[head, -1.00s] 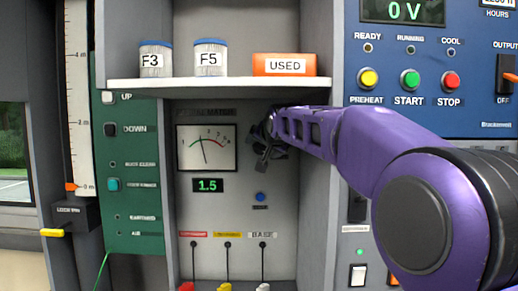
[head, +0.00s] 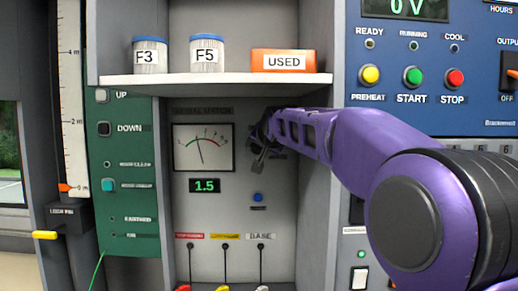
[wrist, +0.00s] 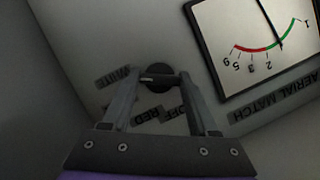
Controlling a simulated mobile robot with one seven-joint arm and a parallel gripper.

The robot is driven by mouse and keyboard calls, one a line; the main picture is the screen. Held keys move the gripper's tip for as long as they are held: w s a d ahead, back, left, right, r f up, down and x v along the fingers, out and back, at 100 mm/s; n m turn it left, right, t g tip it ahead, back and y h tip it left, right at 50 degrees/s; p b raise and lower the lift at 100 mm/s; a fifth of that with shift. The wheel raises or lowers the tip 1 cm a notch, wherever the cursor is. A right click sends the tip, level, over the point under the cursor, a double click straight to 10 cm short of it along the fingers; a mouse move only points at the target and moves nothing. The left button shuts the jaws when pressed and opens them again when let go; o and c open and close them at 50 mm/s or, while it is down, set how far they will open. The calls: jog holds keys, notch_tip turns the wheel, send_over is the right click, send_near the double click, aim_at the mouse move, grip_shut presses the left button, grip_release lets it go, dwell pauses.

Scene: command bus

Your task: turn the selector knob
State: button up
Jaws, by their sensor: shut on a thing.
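The selector knob (wrist: 159,71) is a small dark round knob on the grey panel, at the upper middle of the wrist view. Labels reading WHITE, OFF and RED sit around it, partly covered by the fingers. My gripper (wrist: 158,82) is shut on the knob, with one fingertip on each side of it. In the head view my gripper (head: 262,145) is at the panel just right of the meter (head: 203,146), and it hides the knob there. The knob's exact pointing direction is hard to tell.
A shelf (head: 215,82) above my gripper carries two jars, F3 (head: 150,55) and F5 (head: 207,54), and an orange USED box (head: 291,61). Below are a blue button (head: 258,197) and three cables.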

jog(key=shift+c, duration=0.6)
jog(key=shift+r+n, duration=0.1)
jog(key=shift+n, duration=0.2)
jog(key=shift+a+n+h, duration=0.15)
jog(key=shift+n+h, duration=0.25)
jog(key=shift+h, duration=0.1)
jog(key=n+h, duration=0.2)
jog(key=n, duration=0.1)
jog(key=shift+a+n, duration=0.1)
jog(key=shift+n, duration=0.2)
jog(key=n+h+b, duration=0.1)
jog(key=n+h, duration=0.1)
jog(key=n, duration=0.1)
jog(key=shift+h, duration=0.4)
jog(key=shift+n+t+h+b, duration=0.3)
jog(key=shift+n+h+b, duration=0.5)
jog(key=shift+n, duration=0.6)
